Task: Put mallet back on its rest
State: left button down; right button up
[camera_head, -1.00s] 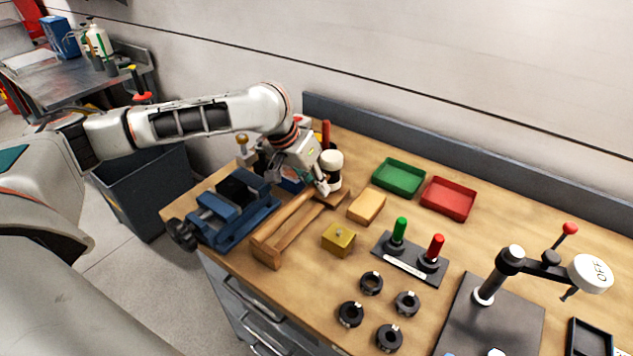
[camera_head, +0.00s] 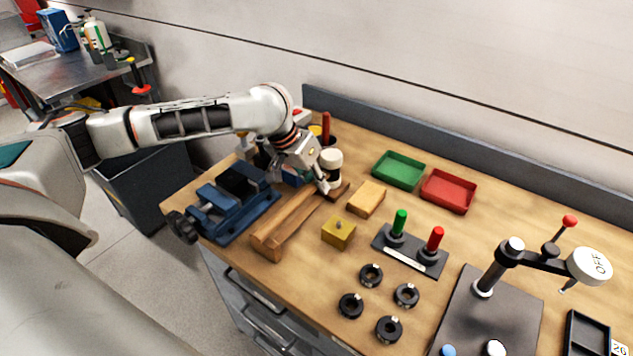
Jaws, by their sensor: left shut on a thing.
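The mallet has a pale head with a dark band (camera_head: 331,161) and a wooden handle (camera_head: 292,212) running toward the lower left. The wooden rest (camera_head: 267,247) lies on the bench beside the blue vise. The handle lines up along the rest and appears to lie in it or just over it; I cannot tell if it bears on the wood. The head is at the rest's far end. My left gripper (camera_head: 324,184) is shut on the mallet close to the head, and its fingers partly hide the handle there. My right gripper is not in view.
The blue vise (camera_head: 235,203) stands close left of the rest. A tan block (camera_head: 366,199) and a brass block (camera_head: 339,231) sit close on its right. Green (camera_head: 399,171) and red (camera_head: 448,191) trays are farther right. Several black rings lie near the front edge.

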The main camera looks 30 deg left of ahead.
pick_arm(q)
jog(key=c, duration=1.9)
grip_release()
jog(key=v, duration=1.2)
jog(key=shift+r, duration=0.1)
